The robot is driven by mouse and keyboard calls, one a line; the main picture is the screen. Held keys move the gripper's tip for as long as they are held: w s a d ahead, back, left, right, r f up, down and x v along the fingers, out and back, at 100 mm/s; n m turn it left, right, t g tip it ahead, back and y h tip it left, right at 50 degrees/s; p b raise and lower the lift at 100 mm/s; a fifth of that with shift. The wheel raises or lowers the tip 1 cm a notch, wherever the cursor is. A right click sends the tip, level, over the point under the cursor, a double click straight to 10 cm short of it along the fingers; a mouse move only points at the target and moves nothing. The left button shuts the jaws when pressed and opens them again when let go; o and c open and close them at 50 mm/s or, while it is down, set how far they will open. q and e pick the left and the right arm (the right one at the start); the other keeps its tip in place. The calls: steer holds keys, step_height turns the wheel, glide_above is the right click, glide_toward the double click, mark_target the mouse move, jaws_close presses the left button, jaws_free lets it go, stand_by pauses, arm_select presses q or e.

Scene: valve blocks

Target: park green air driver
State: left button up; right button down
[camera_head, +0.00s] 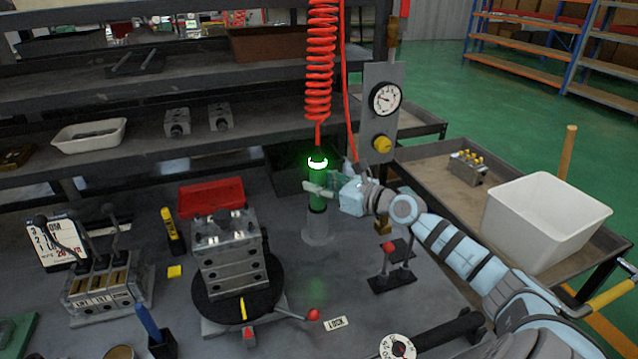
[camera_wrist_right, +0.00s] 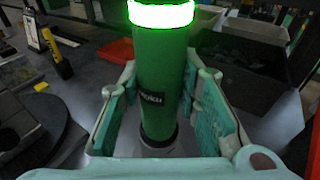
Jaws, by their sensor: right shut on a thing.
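The green air driver (camera_head: 318,188) hangs upright below a red coiled hose (camera_head: 319,60), with a glowing ring near its top. My right gripper (camera_head: 326,188) is shut on its body. In the right wrist view the driver (camera_wrist_right: 160,85) stands between the two teal finger pads of the gripper (camera_wrist_right: 165,110). Its lower end is at or in a pale, see-through holder (camera_head: 318,232) on the bench; I cannot tell how deep it sits. My left gripper is not in view.
A metal valve block (camera_head: 230,252) sits on a dark turntable left of the driver. A red tray (camera_head: 211,196) lies behind it. A white bin (camera_head: 545,222) is at right.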

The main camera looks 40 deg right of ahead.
mark_target(319, 149)
steer(key=shift+r, duration=0.1)
steer(key=c, duration=1.1)
jaws_free()
steer(key=shift+s, duration=0.1)
step_height(319, 149, up, 10)
